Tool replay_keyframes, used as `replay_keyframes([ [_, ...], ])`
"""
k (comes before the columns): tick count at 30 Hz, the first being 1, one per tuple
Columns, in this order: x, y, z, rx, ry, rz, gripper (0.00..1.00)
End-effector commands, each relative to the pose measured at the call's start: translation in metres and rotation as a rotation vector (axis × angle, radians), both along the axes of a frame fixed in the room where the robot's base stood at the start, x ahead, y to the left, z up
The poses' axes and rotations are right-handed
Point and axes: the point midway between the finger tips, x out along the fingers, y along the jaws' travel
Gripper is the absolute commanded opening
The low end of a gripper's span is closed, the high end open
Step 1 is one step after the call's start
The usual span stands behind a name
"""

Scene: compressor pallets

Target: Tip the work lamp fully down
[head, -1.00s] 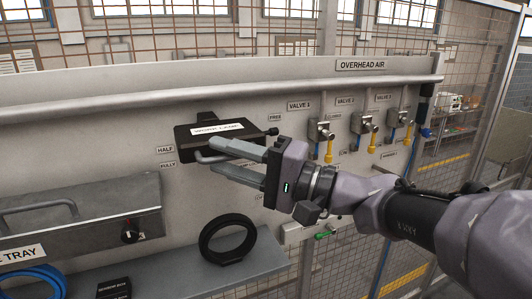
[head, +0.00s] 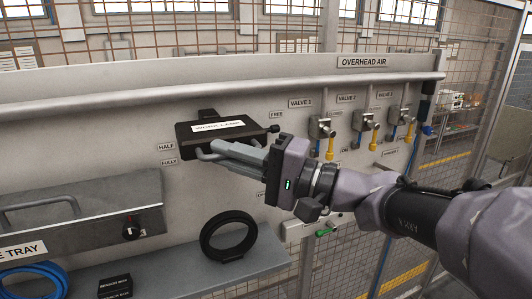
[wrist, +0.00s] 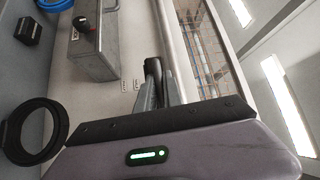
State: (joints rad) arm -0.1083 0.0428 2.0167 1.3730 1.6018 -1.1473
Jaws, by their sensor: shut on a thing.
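The work lamp (head: 228,132) is a black box with a white label, mounted on the grey panel in the head view. A grey bar handle (head: 205,155) runs along its lower front edge. My gripper (head: 232,152) reaches in from the right and is shut on the lamp's handle. In the wrist view my gripper's fingers (wrist: 158,95) are together around a dark piece of the lamp, mostly hidden by them. Labels HALF (head: 166,147) and FULLY (head: 168,161) are on the panel left of the lamp. The lamp's face is tilted, roughly near these labels.
A grey tray box (head: 80,215) with a handle sits at lower left. A black ring (head: 229,238) stands on the grey shelf (head: 180,275) below. Valves (head: 322,128) with yellow handles are to the right. A FREE label and a knob (head: 273,129) are right of the lamp.

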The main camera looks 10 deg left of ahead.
Motion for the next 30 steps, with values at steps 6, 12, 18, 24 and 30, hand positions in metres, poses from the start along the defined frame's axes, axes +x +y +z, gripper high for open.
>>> replay_keyframes([
  [6,0.000,0.000,0.001,0.001,0.000,0.000,0.00],
  [12,0.000,0.000,0.001,0.001,-0.001,0.000,0.00],
  [18,0.000,0.000,0.001,0.001,-0.001,0.000,0.00],
  [24,0.000,0.000,-0.003,0.005,-0.007,0.000,0.00],
  [30,0.000,0.000,-0.021,0.034,-0.054,0.000,0.00],
])
